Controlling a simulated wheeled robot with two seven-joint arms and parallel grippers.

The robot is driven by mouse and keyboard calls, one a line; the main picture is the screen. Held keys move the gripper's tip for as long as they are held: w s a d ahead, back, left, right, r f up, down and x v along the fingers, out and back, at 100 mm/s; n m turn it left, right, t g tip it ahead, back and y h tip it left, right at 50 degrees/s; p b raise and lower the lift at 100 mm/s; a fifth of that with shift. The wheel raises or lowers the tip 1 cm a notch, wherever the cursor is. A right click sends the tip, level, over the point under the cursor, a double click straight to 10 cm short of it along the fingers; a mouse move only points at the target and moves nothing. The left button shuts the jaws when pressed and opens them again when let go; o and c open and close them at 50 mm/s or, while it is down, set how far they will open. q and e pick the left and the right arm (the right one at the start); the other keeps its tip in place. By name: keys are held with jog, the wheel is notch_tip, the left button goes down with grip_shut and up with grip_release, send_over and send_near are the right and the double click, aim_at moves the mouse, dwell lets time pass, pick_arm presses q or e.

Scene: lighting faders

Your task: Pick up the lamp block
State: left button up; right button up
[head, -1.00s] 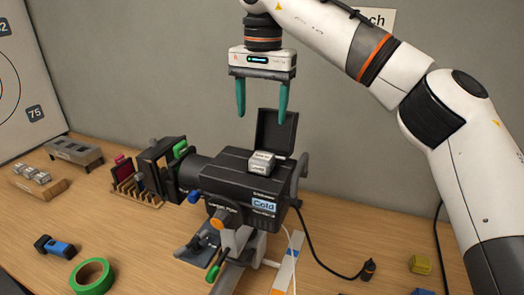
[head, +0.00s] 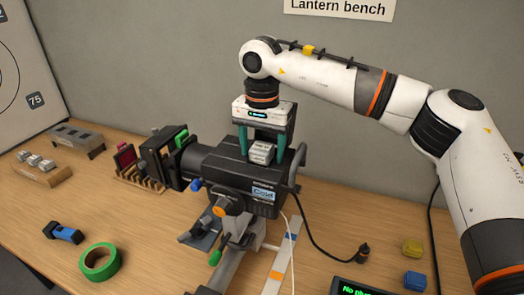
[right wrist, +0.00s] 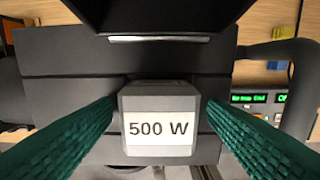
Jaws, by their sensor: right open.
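The lamp block (head: 261,153) is a small light-grey block on top of the black lantern (head: 225,170), in front of its raised lid. In the right wrist view the block (right wrist: 160,117) carries a white label reading "500 W". My right gripper (head: 262,158) points down over the lantern, open, with one green finger on each side of the block. In the right wrist view the fingers of the gripper (right wrist: 160,105) flank the block, with small gaps showing at its sides. My left gripper is not in view.
A wooden tray (head: 44,177) with several small blocks and a grey rack (head: 75,138) stand at the left. A green tape ring (head: 99,262) and a blue-black tool (head: 62,232) lie in front. A black cable runs right of the lantern.

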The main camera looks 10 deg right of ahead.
aim_at(261, 146)
jog(key=shift+f, duration=0.15)
jog(key=c, duration=1)
notch_tip(261, 146, up, 9)
jog(key=shift+r+b, duration=0.1)
jog(key=shift+b, duration=1.05)
jog(key=shift+r, duration=0.45)
